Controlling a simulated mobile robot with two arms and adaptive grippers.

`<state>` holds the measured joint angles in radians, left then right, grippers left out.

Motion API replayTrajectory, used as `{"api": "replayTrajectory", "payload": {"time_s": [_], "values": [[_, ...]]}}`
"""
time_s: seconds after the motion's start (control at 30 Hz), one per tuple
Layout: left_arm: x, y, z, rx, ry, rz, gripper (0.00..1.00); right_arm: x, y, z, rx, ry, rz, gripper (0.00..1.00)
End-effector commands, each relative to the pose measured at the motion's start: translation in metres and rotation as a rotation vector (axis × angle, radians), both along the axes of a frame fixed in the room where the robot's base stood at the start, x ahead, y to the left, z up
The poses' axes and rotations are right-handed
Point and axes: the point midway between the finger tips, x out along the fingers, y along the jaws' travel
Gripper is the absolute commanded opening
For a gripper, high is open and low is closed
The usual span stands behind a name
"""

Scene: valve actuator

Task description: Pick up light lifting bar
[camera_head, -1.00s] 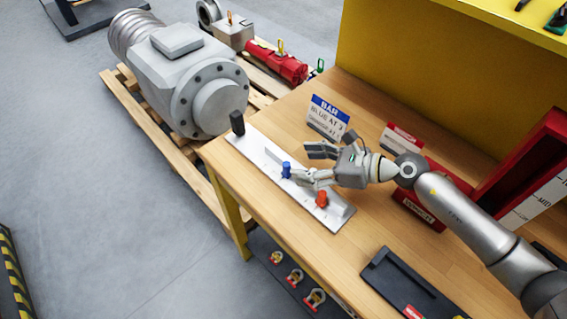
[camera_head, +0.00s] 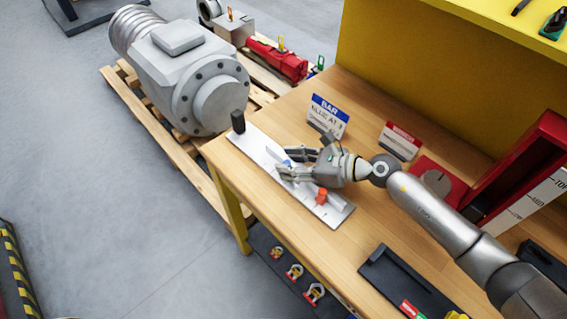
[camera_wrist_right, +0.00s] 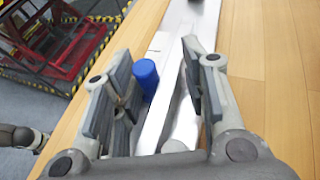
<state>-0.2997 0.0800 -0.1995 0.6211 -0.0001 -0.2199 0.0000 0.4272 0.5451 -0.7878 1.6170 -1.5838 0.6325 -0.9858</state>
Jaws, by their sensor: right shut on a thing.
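The light lifting bar (camera_wrist_right: 184,125) is a pale, narrow metal bar lying lengthwise along a white plate (camera_head: 258,145) on the wooden bench. A blue cylinder (camera_wrist_right: 146,76) and a red knob (camera_head: 321,195) stand along the plate, and a dark upright block (camera_head: 238,121) is at its far end. My right gripper (camera_head: 284,166) is low over the plate's middle. In the right wrist view its fingers (camera_wrist_right: 165,92) straddle the bar, and the blue cylinder is close against the left finger. The gripper is shut on the bar; the exact contact is partly hidden. My left gripper is not in view.
A blue-and-white BAR sign (camera_head: 328,114) stands just behind the gripper. A red-and-white sign (camera_head: 400,141) and a red box (camera_head: 440,182) are to the right. A black tray (camera_head: 405,282) lies near the front edge. A large grey actuator (camera_head: 190,80) sits on a pallet beyond.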

Motion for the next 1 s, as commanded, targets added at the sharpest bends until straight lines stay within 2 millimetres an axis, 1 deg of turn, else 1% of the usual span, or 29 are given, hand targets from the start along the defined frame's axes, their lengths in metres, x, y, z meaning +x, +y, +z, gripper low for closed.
{"api": "replayTrajectory", "payload": {"time_s": [0.03,0.2,0.53,0.67,0.77,0.9,1.0], "values": [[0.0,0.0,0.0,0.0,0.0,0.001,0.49,0.0,0.0,-0.001,-0.002,0.0,0.0,0.2],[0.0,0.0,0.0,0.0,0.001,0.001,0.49,0.0,0.0,-0.001,-0.003,0.0,0.002,0.0],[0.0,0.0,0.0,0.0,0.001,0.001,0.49,0.0,0.0,0.002,-0.001,-0.004,0.001,0.0],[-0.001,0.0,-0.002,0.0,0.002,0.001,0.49,0.001,0.0,0.006,-0.001,-0.005,0.001,0.0],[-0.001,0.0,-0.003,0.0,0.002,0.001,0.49,0.001,-0.001,0.013,-0.002,-0.007,0.001,0.0],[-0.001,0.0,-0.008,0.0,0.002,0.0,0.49,0.001,0.0,0.03,0.0,-0.011,0.002,0.0],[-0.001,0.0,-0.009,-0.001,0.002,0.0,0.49,-0.005,-0.008,0.043,0.0,-0.008,0.001,0.0]]}}
